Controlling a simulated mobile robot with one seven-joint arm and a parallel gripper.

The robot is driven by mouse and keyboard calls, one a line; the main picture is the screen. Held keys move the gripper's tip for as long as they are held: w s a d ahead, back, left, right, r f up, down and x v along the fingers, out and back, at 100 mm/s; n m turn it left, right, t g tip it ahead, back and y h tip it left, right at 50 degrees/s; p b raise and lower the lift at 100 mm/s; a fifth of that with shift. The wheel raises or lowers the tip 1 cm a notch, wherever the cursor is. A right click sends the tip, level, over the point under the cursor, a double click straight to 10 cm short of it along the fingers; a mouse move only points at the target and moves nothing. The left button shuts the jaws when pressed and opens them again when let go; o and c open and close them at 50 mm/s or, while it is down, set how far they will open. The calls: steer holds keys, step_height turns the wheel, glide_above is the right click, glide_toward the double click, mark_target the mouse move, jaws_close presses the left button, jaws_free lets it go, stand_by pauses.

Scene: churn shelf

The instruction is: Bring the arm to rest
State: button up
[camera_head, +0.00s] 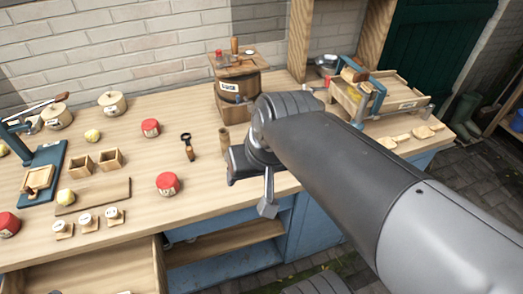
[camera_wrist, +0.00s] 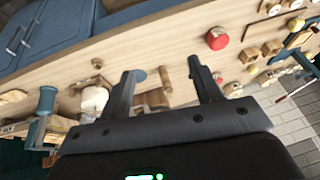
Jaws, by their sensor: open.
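My gripper (camera_head: 250,180) hangs over the front part of the wooden workbench (camera_head: 215,200), right of the middle, at the end of my raised arm. In the wrist view my gripper (camera_wrist: 160,82) shows two dark fingers spread apart with nothing between them but the bench behind. It appears clear of the bench things. Part of the bench's right side is hidden behind my arm in the head view.
A wooden press-like device (camera_head: 365,95) stands at the right. An open drawer (camera_head: 95,275) juts out at the front left.

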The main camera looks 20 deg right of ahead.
steer(key=shift+t+h, duration=0.5)
steer(key=shift+h, duration=0.3)
steer(key=d, duration=0.1)
steer(key=d+r, duration=0.1)
steer(key=s+d, duration=0.1)
steer(key=d, duration=0.1)
steer(key=shift+s+d+r, duration=0.1)
steer(key=shift+r, duration=0.05)
steer(key=shift+c, duration=0.6)
